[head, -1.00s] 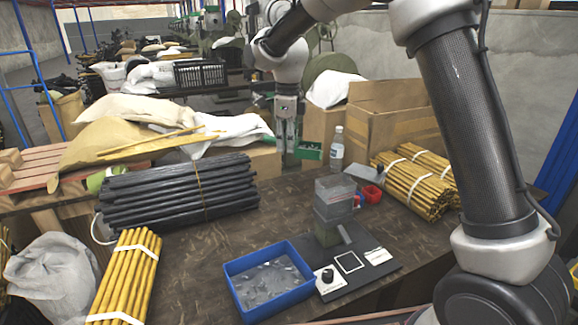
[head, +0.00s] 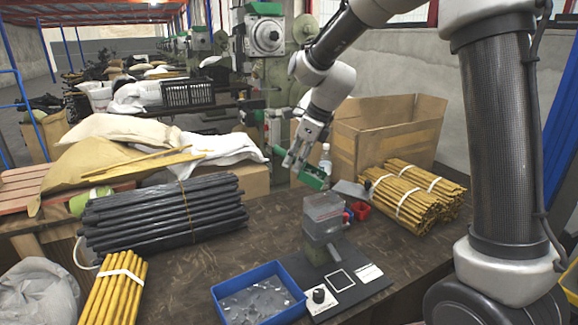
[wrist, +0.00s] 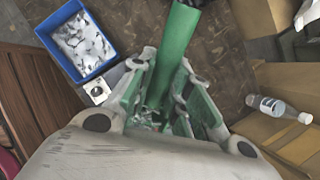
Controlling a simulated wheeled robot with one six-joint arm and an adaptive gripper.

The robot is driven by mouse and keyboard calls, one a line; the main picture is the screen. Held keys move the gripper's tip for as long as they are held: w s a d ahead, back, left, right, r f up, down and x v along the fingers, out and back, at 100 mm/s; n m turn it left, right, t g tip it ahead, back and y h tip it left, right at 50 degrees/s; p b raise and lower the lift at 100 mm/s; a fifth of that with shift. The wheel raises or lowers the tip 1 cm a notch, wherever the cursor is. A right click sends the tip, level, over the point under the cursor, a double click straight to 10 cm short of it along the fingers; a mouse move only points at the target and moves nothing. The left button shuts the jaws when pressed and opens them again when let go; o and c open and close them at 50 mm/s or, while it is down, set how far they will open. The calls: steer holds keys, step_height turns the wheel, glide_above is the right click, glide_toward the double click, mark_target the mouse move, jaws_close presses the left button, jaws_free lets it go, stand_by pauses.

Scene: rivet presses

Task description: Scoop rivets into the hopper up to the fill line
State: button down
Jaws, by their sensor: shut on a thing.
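My gripper (head: 298,160) is shut on a green scoop (head: 312,177), tilted in the air above the back of the table. In the wrist view the scoop's long green part (wrist: 176,50) runs out between the fingers; I cannot tell whether it carries rivets. The grey, see-through hopper (head: 324,208) stands on the small press (head: 320,252), below and slightly right of the scoop, apart from it. Its fill line and contents are too small to make out. The blue bin (head: 297,307) of grey rivets (head: 256,301) stands at the table's front; the bin also shows in the wrist view (wrist: 50,45).
A water bottle (head: 325,160) stands behind the scoop. A cardboard box (head: 385,135) is behind. Black rods (head: 165,213) lie left. The table between black rods and press is clear.

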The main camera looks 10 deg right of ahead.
steer(key=d+y, duration=0.1)
steer(key=s+d+r+t+y, duration=0.1)
steer(key=d+r+t+y, duration=0.1)
steer(key=y, duration=0.1)
steer(key=shift+s+d+r, duration=0.2)
steer(key=shift+s+d, duration=0.15)
steer(key=shift+s+d+r+t+y, duration=0.25)
steer(key=shift+d+y, duration=0.1)
steer(key=shift+y, duration=0.25)
steer(key=shift+s+d+r+t+y, duration=0.2)
steer(key=shift+d+r+t+y, duration=0.1)
steer(key=shift+y, duration=0.3)
